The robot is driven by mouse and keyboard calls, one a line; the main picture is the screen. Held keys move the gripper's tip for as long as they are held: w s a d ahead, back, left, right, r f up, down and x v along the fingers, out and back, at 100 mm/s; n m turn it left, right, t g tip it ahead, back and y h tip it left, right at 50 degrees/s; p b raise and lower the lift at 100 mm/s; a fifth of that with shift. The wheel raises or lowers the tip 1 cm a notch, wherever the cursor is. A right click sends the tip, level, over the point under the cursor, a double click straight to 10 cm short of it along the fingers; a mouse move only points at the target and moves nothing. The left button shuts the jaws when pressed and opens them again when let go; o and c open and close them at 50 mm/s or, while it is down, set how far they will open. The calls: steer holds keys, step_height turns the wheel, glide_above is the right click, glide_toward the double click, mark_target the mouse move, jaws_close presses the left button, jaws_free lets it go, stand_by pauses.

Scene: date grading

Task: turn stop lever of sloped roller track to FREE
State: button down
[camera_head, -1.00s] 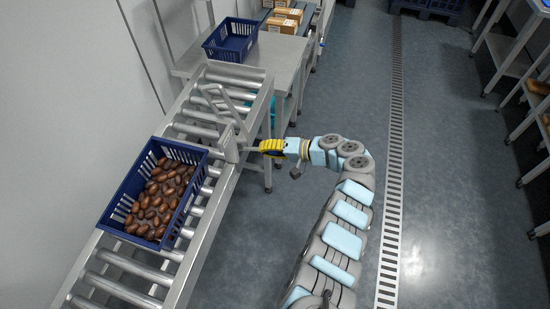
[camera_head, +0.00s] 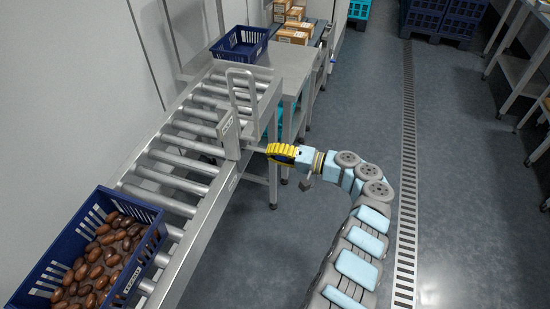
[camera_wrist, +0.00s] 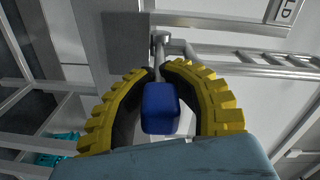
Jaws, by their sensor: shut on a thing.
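My gripper (camera_head: 268,150) is at the right side of the sloped roller track (camera_head: 196,222), its yellow fingers closed around the lever's blue handle (camera_wrist: 160,107). A thin rod (camera_head: 254,149) of the stop lever runs from the fingers to a grey upright plate (camera_head: 230,137) on the track's side rail. A bent metal bar frame (camera_head: 233,90) stands nearly upright above the rollers by the plate. In the wrist view, a label (camera_wrist: 288,12) ends in "LD"; its start is cut off.
A blue crate of dates (camera_head: 152,205) sits on the rollers at lower left, partly out of frame. An empty blue crate (camera_head: 240,56) stands on the table at the track's far end, near cartons (camera_head: 292,36). The floor right of my arm is clear.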

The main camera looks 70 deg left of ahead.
steer(key=shift+w+f+b, duration=0.1)
steer(key=shift+f+b, duration=0.05)
steer(key=shift+b, duration=0.15)
stand_by(0.4)
steer(key=c, duration=1.1)
jaws_free()
steer(key=shift+w+d, duration=0.1)
steer(key=shift+d, duration=0.05)
steer(key=shift+v, duration=3.65)
steer(key=shift+f, duration=0.1)
